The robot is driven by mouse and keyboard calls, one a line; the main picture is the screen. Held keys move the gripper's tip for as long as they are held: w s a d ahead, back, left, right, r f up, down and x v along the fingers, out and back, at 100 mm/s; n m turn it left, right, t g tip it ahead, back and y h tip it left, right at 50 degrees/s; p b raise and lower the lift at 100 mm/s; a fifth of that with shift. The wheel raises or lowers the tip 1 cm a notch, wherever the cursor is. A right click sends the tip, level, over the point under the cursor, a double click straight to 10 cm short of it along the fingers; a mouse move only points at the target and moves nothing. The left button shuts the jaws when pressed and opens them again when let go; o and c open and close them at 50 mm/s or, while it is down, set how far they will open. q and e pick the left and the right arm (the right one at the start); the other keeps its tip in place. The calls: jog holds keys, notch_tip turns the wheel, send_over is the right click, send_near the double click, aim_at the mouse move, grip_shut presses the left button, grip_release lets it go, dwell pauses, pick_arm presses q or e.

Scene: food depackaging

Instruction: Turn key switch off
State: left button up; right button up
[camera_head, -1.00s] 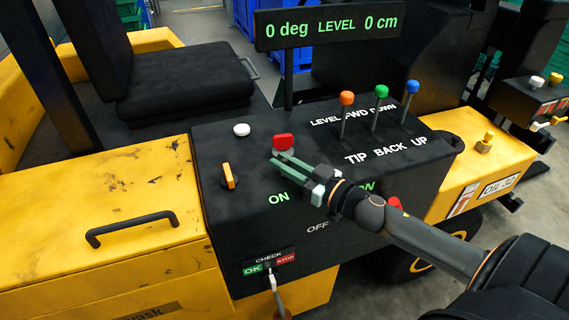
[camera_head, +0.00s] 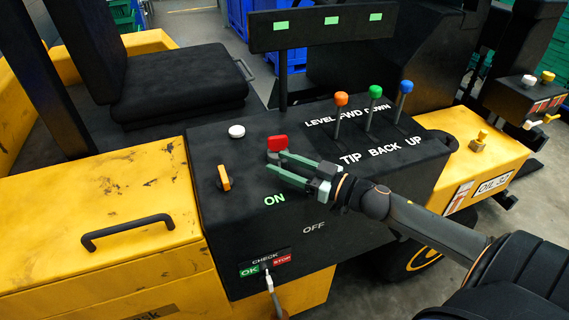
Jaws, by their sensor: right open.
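I cannot tell for certain which is the key switch. A green ON label (camera_head: 274,199) and a grey OFF label (camera_head: 314,228) are on the front face. My right gripper (camera_head: 274,169) is open and empty, its two green fingers pointing left just below the red knob. It is close to the knob, but contact cannot be told. My left gripper is out of view.
Orange, green and blue levers (camera_head: 374,92) stand behind my right gripper. A white button (camera_head: 237,131) is on the console's left top. A CHECK switch (camera_head: 267,270) is low on the front. A display bar (camera_head: 322,26) stands above the console. A handle (camera_head: 128,232) is on the yellow cover.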

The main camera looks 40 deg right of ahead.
jog(key=shift+s, duration=0.1)
jog(key=v, duration=1.2)
jog(key=shift+s, duration=0.2)
jog(key=shift+d, duration=0.1)
jog(key=shift+c, duration=0.3)
